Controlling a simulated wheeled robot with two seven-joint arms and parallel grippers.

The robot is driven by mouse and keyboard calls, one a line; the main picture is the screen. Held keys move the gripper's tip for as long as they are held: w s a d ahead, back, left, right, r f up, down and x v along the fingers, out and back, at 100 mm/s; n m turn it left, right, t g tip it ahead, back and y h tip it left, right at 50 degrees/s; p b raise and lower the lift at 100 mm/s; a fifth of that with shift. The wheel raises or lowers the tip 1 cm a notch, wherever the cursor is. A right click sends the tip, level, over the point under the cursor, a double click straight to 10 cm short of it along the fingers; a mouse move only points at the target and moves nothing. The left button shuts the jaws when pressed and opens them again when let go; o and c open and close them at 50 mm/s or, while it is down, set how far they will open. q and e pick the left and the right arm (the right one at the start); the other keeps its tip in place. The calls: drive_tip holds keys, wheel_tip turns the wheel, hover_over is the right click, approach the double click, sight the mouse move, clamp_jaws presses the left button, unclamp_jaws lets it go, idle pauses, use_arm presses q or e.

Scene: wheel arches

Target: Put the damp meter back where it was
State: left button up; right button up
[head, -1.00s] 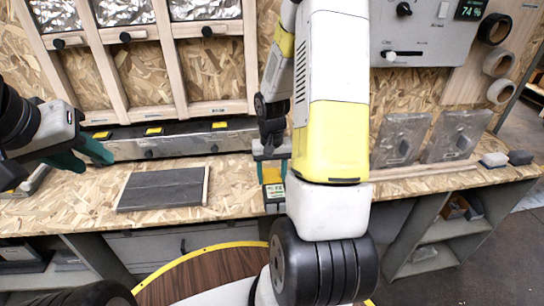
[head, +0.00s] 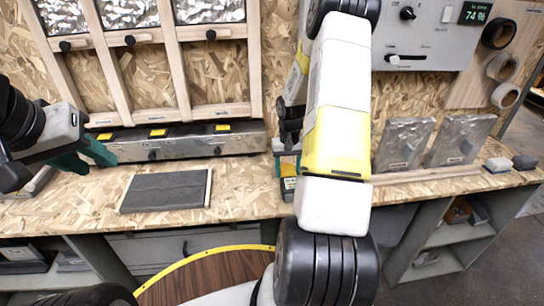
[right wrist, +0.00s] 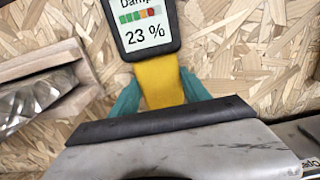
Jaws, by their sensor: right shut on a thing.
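The damp meter is yellow with a dark head and a screen reading 23 %. In the right wrist view, the damp meter (right wrist: 148,28) has its yellow body between the teal fingertips of my right gripper (right wrist: 170,95). In the head view, the damp meter (head: 289,188) shows small below my right gripper (head: 286,163), near the bench's front edge; my right arm hides part of this area. I cannot tell whether the meter touches the bench. My left gripper (head: 86,158) has its teal fingers apart and empty, above the left of the bench.
A dark grey slab (head: 165,189) lies on the chipboard bench (head: 240,190). A metal bar with yellow labels (head: 185,140) runs along the back. Two silver wrapped panels (head: 403,143) stand right of my arm. A grey control box (head: 420,40) hangs above, beside tape rolls (head: 500,66).

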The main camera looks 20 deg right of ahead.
drive_tip(key=shift+f, duration=0.1)
drive_tip(key=o, duration=1.2)
wheel_tip(320, 180, up, 12)
drive_tip(key=s+a+r+t, duration=0.1)
drive_tip(key=s+a+r, duration=0.15)
drive_tip(key=r, duration=0.25)
drive_tip(key=s+a+r+n+t, duration=0.1)
drive_tip(key=s+a+r, duration=0.1)
drive_tip(key=a+r, duration=0.15)
drive_tip(key=s+a+r+t, duration=0.1)
drive_tip(key=s+a+r, duration=0.1)
drive_tip(key=r, duration=0.4)
drive_tip(key=s+a+r+n+t+y, duration=0.1)
drive_tip(key=s+a+r, duration=0.2)
drive_tip(key=s+a, duration=0.2)
drive_tip(key=s+a+r+n+t+y, duration=0.1)
drive_tip(key=s+a+r, duration=0.3)
drive_tip(key=s, duration=0.6)
drive_tip(key=shift+a+t, duration=0.35)
drive_tip(key=shift+t, duration=0.35)
